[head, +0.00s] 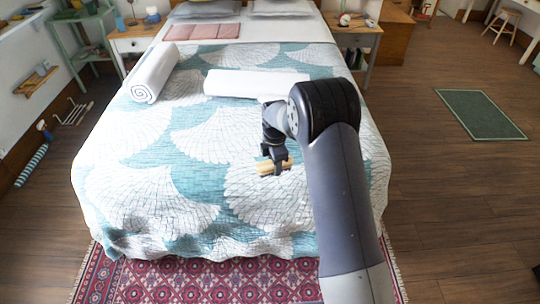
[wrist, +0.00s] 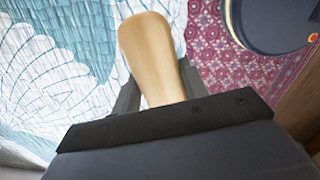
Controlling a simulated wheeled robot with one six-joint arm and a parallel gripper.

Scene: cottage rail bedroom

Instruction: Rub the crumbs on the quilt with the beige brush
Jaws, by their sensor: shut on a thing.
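The quilt (head: 150,205), teal with white scallop shapes, covers the bed in the head view; it also fills the left of the wrist view (wrist: 45,85). My gripper (head: 275,158) is over the right-middle of the quilt, shut on the beige brush (head: 266,168). In the wrist view, the brush's rounded tan body (wrist: 152,55) sticks out between the dark fingers. The brush is low at the quilt; I cannot tell whether it touches. I cannot make out any crumbs; they may be too small or hidden under the brush and gripper.
A rolled white towel (head: 154,73) lies at the quilt's left and another (head: 250,83) across the middle, behind my gripper. A folded pink cloth (head: 203,31) lies near the pillows. A red patterned rug (head: 200,280) is at the bed's foot. The quilt's front left is clear.

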